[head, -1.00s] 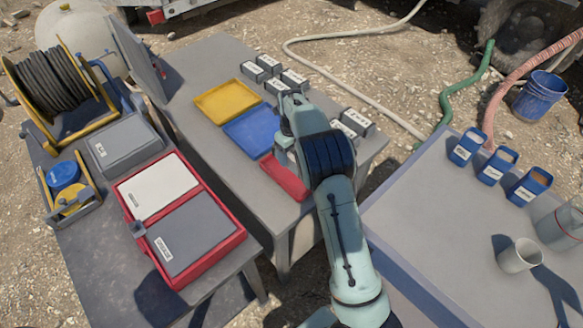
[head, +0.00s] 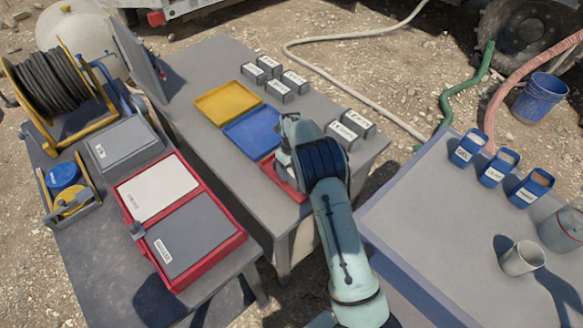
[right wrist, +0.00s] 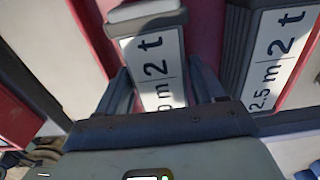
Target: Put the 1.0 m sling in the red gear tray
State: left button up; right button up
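The red gear tray (head: 268,168) lies on the middle table, next to the blue tray, and is partly hidden by my right arm. My right gripper (head: 287,158) is low over it. In the right wrist view, a grey block-shaped sling pack (right wrist: 160,65) with a white label sits between the fingers of my right gripper (right wrist: 163,80), which look closed on its sides. Its label shows "0 m" and "2 t"; the first digit is hidden. Red tray surface (right wrist: 206,35) shows behind it. My left gripper is not in view.
Another sling pack (right wrist: 275,50), labelled 2.5 m 2 t, is close on the right in the wrist view. The blue tray (head: 252,130) and yellow tray (head: 227,102) look empty. Several labelled dark blocks (head: 294,80) stand behind, and others (head: 357,122) to the right.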

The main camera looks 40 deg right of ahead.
jog(key=o, duration=0.4)
jog(key=shift+r, duration=0.1)
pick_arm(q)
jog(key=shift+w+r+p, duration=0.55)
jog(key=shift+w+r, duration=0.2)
pick_arm(e)
notch_tip(320, 180, up, 12)
